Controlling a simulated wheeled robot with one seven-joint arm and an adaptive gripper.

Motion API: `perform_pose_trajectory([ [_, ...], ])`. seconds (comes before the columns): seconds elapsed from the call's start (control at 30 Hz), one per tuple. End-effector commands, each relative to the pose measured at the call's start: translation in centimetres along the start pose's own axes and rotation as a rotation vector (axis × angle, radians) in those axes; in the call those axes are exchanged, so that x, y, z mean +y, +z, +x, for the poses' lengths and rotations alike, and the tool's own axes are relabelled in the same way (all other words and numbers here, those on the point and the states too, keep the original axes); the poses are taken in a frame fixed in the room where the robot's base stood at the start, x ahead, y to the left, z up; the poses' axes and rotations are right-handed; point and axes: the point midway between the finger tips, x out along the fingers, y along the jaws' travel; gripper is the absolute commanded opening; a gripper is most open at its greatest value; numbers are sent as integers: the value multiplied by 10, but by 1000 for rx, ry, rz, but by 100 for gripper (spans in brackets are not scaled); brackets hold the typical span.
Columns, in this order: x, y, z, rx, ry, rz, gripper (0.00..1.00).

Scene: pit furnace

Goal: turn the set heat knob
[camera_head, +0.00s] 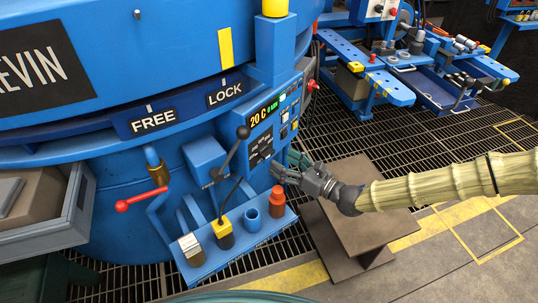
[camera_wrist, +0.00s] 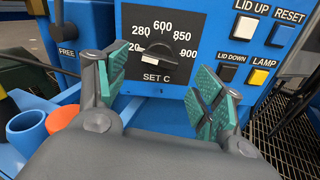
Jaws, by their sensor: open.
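The set heat knob (camera_wrist: 157,55) is a black dial with a pale pointer mark on a black plate marked "SET C", with numbers around it. It sits on the blue control panel (camera_wrist: 200,12). My gripper (camera_wrist: 162,85) is open, with a green-padded finger on each side of the view and the knob showing between and beyond them. The fingers appear apart from the knob. The knob is hard to make out there.
Right of the knob are the LID UP (camera_wrist: 246,25), RESET (camera_wrist: 281,35), LID DOWN (camera_wrist: 228,72) and yellow LAMP (camera_wrist: 258,77) buttons.

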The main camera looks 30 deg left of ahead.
Motion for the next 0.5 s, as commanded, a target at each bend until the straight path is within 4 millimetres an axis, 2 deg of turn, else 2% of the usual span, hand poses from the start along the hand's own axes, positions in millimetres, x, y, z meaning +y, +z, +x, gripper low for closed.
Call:
perform_pose_trajectory([
  [0.3,0,-2,44,0,0,-1,68],
  [0.5,-1,-1,60,0,-2,0,68],
])
